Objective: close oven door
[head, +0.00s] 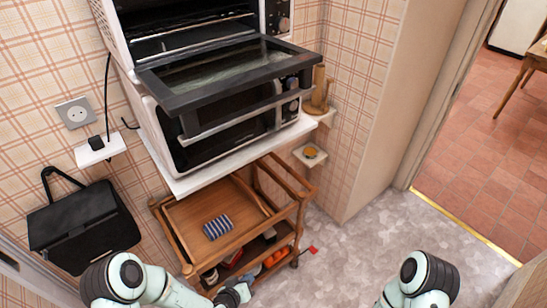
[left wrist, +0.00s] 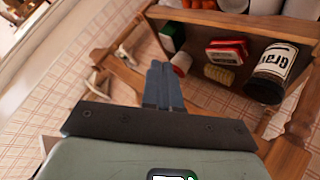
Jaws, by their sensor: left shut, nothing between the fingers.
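The oven (head: 279,18) stands at the top of the head view, on top of a second appliance. Its dark glass door (head: 225,72) is open, folded down and sticking out toward me, with a handle bar (head: 235,120) along its front edge. The oven's inside with racks is partly visible. My left gripper (head: 236,293) is at the bottom of the head view, low by the wooden cart and well apart from the door. Its fingers (left wrist: 162,86) are together and empty in the left wrist view. My right arm shows at the lower right, but its gripper is out of frame.
A white microwave-like appliance (head: 180,150) sits below the oven on a white shelf (head: 190,184). A wooden cart (head: 185,222) with a striped cloth item (head: 218,227) and several goods stands underneath. A black bag (head: 80,228) hangs at left. Floor (head: 350,255) at right is clear.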

